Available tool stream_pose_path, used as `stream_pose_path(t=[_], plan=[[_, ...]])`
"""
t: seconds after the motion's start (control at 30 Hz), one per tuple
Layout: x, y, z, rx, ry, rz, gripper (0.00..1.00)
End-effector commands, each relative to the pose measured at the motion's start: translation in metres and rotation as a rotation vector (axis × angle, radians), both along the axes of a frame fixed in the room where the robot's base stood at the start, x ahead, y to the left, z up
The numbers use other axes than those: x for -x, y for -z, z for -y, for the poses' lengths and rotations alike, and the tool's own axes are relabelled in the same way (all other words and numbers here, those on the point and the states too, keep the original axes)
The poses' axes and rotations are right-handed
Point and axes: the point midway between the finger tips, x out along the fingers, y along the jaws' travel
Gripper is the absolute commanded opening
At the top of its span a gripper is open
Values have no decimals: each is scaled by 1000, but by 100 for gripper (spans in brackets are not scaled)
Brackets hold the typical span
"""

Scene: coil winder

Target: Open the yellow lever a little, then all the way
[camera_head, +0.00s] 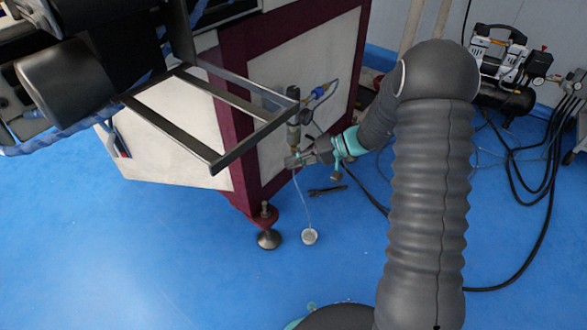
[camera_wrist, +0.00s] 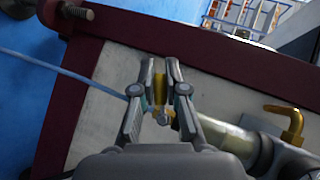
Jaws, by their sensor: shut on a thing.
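The yellow lever (camera_wrist: 160,88) shows in the wrist view as a narrow yellow strip between my two fingers. My gripper (camera_wrist: 160,68) is shut on it, with one finger on each side. Below the fingers is a small metal fitting (camera_wrist: 163,116), partly hidden by the gripper. In the head view my gripper (camera_head: 299,159) is at the lower part of the upright valve and filter assembly (camera_head: 293,132) beside the machine's corner. The lever cannot be made out there.
A metal frame (camera_head: 215,160) juts out just left of the assembly. A thin tube (camera_head: 304,203) runs down to a white round cup (camera_head: 309,236) on the blue floor. A dark tool (camera_head: 327,190) lies nearby. A compressor (camera_head: 505,75) and hoses are at the right.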

Motion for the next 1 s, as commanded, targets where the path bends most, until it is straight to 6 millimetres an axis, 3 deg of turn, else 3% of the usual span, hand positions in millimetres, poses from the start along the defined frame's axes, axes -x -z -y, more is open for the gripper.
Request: stream_pose_path(t=[0.5,0.53,0.6,0.63,1.0], plan=[[-1,3,1,43,1,52,0],[-1,3,1,43,1,52,17],[-1,3,1,42,1,52,34],[-1,2,1,42,2,52,38],[-2,0,5,41,3,53,38]])
